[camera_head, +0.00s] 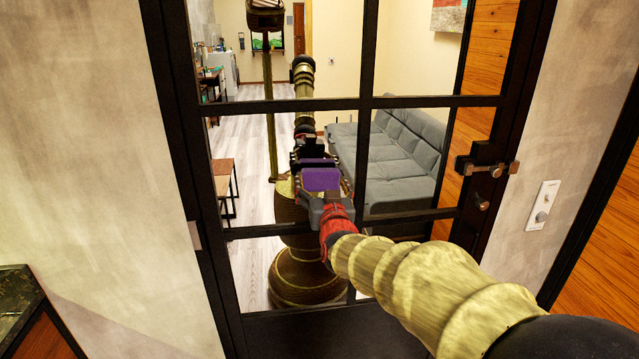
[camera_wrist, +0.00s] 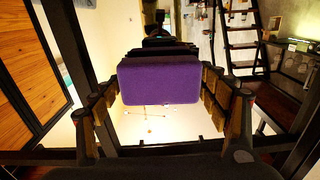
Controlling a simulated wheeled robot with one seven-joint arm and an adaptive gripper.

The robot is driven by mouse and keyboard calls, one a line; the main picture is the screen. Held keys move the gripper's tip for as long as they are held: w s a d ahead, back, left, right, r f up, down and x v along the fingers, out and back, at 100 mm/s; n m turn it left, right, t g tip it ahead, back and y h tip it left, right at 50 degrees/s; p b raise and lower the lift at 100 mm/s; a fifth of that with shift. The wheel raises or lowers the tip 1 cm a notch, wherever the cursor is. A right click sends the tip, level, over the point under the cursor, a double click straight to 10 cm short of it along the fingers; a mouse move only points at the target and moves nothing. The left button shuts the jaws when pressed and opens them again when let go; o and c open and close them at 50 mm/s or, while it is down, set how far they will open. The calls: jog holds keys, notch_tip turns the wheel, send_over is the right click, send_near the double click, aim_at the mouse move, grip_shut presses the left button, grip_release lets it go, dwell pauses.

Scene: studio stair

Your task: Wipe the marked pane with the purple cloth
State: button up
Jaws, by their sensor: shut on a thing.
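The purple cloth (camera_head: 321,179) is a flat-faced pad held in my gripper (camera_head: 324,198), in front of the black-framed glass door. In the wrist view, the cloth (camera_wrist: 158,82) sits between the two fingers of my gripper (camera_wrist: 160,98). The cloth is close to the middle pane (camera_head: 260,170) of the door; I cannot tell if it touches the glass. My arm and the cloth are mirrored in the glass just behind. No clear mark on a pane shows in the head view; small reddish specks (camera_wrist: 150,116) show below the cloth in the wrist view, and I cannot tell what they are.
Black bars (camera_head: 410,102) divide the door into panes. A handle and lock (camera_head: 482,170) stick out at the door's right side. A wall plate (camera_head: 543,205) is further right. A dark counter (camera_head: 22,300) stands at lower left. A grey sofa (camera_head: 390,165) shows through the glass.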

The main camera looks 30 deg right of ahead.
jog(key=shift+b+v, duration=0.55)
jog(key=shift+v, duration=1.8)
jog(key=v, duration=0.3)
jog(key=shift+w, duration=0.1)
